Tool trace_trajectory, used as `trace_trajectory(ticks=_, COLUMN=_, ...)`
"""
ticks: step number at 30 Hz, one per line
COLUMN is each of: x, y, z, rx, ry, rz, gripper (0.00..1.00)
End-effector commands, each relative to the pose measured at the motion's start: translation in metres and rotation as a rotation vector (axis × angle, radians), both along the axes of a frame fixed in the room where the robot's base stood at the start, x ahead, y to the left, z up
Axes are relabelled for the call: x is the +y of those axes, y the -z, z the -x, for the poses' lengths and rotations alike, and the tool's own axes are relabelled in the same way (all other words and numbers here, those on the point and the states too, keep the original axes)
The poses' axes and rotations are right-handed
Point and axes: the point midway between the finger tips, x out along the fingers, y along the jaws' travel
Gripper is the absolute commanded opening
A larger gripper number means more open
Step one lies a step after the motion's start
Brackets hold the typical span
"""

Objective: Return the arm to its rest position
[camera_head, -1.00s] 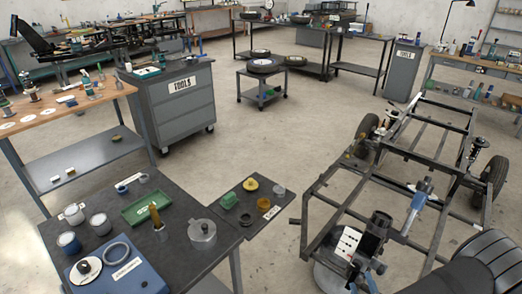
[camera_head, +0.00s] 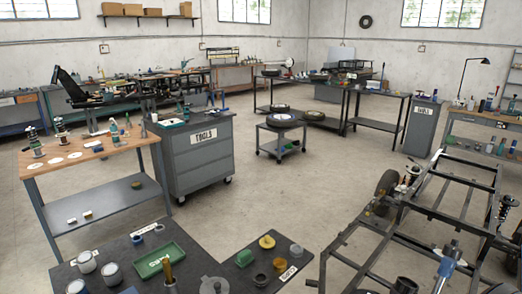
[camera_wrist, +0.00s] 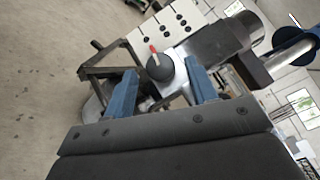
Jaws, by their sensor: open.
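My gripper (camera_wrist: 160,67) shows in the wrist view with its two blue fingers apart. I see nothing held between them. A dark round knob with a red mark shows in the gap, beyond or between the fingers; I cannot tell whether they touch it. A white panel (camera_wrist: 165,22) with black dots lies behind it, beside a grey cylindrical body. In the head view, only a blue and grey arm part (camera_head: 447,262) shows at the lower right, over the frame; the fingers cannot be made out there.
A dark chassis frame (camera_head: 432,217) with wheels fills the right side. A dark table (camera_head: 205,262) with a green tray (camera_head: 160,260) and small parts stands at the front left. A wooden bench (camera_head: 90,152) and a grey tool cabinet (camera_head: 195,160) stand behind.

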Motion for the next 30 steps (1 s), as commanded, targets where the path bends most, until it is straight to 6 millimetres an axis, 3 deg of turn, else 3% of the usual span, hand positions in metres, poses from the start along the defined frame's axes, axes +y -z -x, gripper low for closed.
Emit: trace_trajectory(ticks=30, x=0.009, y=-0.006, z=0.131, rx=-0.001, ry=0.005, rz=0.000, gripper=0.52)
